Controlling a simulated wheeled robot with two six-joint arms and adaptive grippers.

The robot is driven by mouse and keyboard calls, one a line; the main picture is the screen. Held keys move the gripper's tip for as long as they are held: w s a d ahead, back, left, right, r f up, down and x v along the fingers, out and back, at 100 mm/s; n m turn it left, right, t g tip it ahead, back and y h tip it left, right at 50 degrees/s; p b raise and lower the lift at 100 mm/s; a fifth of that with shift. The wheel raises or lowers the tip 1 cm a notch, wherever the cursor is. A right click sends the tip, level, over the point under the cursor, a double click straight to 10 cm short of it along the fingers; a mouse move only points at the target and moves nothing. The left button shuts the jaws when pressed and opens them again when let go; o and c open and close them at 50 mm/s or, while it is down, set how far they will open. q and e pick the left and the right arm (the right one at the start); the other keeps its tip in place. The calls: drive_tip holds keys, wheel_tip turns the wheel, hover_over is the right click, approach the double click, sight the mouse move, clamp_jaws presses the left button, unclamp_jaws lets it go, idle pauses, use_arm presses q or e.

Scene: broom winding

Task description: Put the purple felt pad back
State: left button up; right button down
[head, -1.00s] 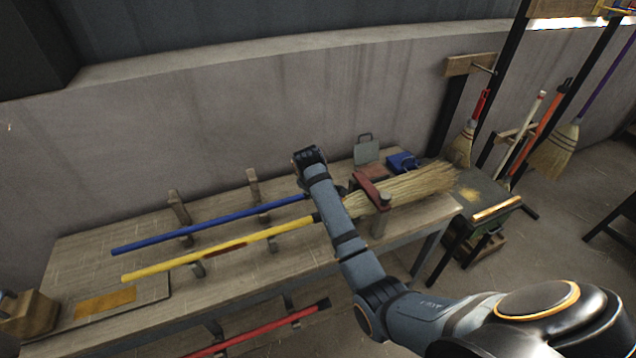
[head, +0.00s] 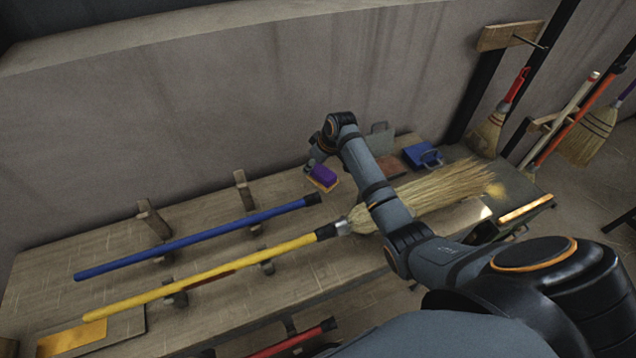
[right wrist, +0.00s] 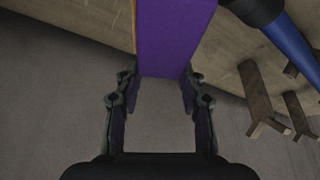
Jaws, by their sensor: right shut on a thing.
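The purple felt pad (head: 324,174) shows in the head view at the back of the bench, beyond the blue handle's dark end. A yellow-orange edge shows along its underside. My right gripper (right wrist: 160,78) is shut on the pad, with a finger on either side of its near end. In the right wrist view the purple pad (right wrist: 174,36) extends away from the fingers to the top edge. In the head view the right gripper (head: 312,166) is small and partly hidden by its own wrist. I cannot tell whether the pad touches the bench. My left gripper is not in view.
A yellow-handled broom (head: 215,275) and a blue handle (head: 195,238) lie across wooden supports on the bench (head: 210,315). A blue dustpan-like object (head: 422,156), a reddish plate (head: 390,167) and a grey-green plate (head: 379,138) stand at the back right. Other brooms hang further right.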

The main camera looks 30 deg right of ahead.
drive_tip(key=f, duration=0.3)
drive_tip(key=shift+w+d+f, duration=0.15)
drive_tip(key=shift+w, duration=0.15)
drive_tip(key=shift+w+f, duration=0.1)
drive_tip(key=shift+f, duration=0.35)
drive_tip(key=shift+s+f, duration=0.2)
drive_tip(key=shift+f, duration=1.3)
drive_tip(key=shift+w+f, duration=0.1)
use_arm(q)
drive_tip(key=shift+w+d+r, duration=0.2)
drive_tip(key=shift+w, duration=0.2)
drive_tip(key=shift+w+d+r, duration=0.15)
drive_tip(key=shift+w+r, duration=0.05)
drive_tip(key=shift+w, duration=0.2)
use_arm(e)
drive_tip(key=c, duration=0.8)
unclamp_jaws()
